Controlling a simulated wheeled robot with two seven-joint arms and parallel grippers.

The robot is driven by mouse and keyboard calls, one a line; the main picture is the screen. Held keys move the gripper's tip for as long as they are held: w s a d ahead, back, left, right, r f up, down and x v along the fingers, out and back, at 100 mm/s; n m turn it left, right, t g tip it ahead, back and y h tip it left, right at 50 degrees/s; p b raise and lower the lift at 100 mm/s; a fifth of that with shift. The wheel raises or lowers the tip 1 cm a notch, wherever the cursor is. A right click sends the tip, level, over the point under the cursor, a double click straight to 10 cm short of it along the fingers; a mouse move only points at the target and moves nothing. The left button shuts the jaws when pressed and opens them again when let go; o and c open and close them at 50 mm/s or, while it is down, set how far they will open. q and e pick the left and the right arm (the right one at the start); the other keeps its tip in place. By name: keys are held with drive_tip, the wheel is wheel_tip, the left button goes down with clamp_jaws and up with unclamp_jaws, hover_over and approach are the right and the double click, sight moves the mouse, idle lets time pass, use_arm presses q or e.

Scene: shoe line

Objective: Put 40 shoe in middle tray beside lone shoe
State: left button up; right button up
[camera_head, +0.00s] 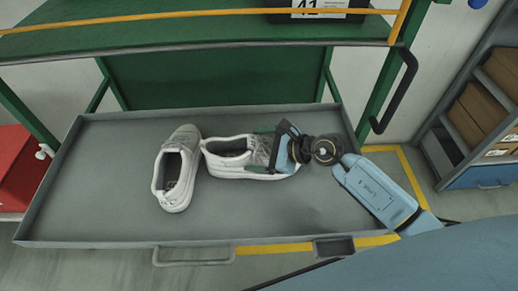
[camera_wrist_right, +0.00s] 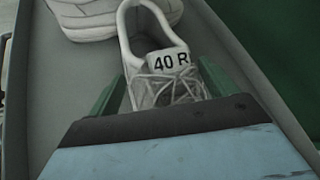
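A grey-white lone shoe (camera_head: 176,168) lies in the middle tray (camera_head: 110,215), left of its centre, toe to the back. Beside it on the right, the 40 shoe (camera_head: 225,158) lies crosswise, its heel close to the lone shoe and its toe pointing right. Its tongue reads "40 R" in the right wrist view (camera_wrist_right: 172,62). My right gripper (camera_head: 262,152) is over the toe of the 40 shoe, with a green finger against each side; it looks shut on it. The toe is partly hidden by the gripper. My left gripper is not in view.
The tray has a raised rim and a front handle (camera_head: 193,262). A green upper shelf (camera_head: 180,35) with a "41" box (camera_head: 318,8) overhangs the back. Shelves with brown boxes (camera_head: 482,115) stand at right, a red box (camera_head: 22,165) at left. The tray's left and front are clear.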

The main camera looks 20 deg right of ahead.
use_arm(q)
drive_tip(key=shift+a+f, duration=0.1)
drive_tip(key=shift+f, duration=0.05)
use_arm(e)
drive_tip(key=shift+o, duration=1.4)
drive_tip(key=shift+f, duration=0.15)
drive_tip(key=p+v, duration=0.3)
drive_tip(key=v, duration=0.3)
drive_tip(key=shift+s+d+r, duration=0.1)
drive_tip(key=shift+s+r, duration=0.1)
drive_tip(key=shift+r, duration=0.15)
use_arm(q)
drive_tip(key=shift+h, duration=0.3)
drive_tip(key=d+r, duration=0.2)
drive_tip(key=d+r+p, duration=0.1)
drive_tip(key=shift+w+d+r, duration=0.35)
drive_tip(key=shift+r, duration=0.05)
use_arm(e)
drive_tip(key=v, duration=0.5)
drive_tip(key=shift+s+d+r, duration=0.1)
drive_tip(key=shift+s, duration=0.05)
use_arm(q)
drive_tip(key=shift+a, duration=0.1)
